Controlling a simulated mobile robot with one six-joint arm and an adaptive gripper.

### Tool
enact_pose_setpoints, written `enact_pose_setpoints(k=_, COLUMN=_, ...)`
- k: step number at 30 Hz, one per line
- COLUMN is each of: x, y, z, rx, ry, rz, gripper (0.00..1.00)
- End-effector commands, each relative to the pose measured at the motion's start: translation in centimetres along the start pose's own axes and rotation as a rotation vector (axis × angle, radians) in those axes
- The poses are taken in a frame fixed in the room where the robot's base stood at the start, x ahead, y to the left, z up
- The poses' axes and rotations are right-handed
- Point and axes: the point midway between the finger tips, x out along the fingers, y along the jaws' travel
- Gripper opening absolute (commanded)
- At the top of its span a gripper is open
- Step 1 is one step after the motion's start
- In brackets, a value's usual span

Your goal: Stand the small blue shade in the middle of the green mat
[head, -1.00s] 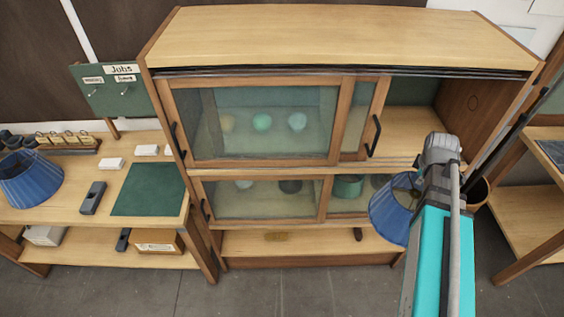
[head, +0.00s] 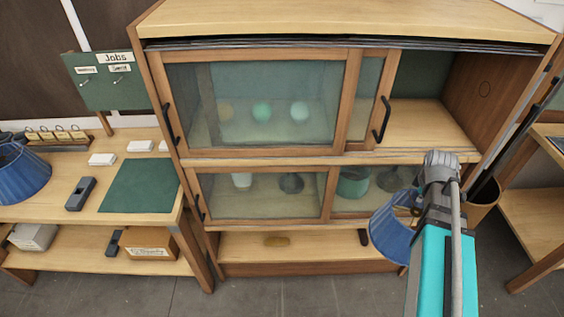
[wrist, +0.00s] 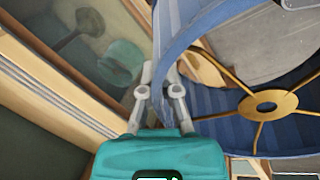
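My gripper (wrist: 162,92) is shut on the rim wall of a blue shade (wrist: 245,128), whose brass spider ring faces the wrist camera. In the head view the held shade (head: 392,232) hangs tilted beside my arm, in front of the cabinet's lower right; the fingers are mostly hidden there. The green mat (head: 142,186) lies bare and flat on the bench at left, well away from my gripper. A second blue shade (head: 22,175) stands on that bench at the left edge, partly cut off; it looks larger than the held one.
A wooden cabinet (head: 260,246) with sliding glass doors stands between my gripper and the mat. A dark grey device (head: 80,193) and white boxes (head: 102,159) lie near the mat. A bin (head: 480,205) stands right of my arm. The floor in front is clear.

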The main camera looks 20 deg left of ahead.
Motion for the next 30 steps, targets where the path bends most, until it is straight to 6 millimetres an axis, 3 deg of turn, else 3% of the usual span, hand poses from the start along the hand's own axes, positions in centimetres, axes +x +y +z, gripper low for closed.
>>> enact_pose_setpoints(k=1, x=1.5, y=-0.4, z=0.0, rx=0.000, ry=0.000, rz=0.000, gripper=0.00)
enact_pose_setpoints(k=9, x=3.7, y=-0.9, z=0.0, rx=0.000, ry=0.000, rz=0.000, gripper=0.00)
enact_pose_setpoints(k=30, x=3.8, y=-1.0, z=-0.2, rx=-0.002, ry=0.001, rz=0.000, gripper=0.00)
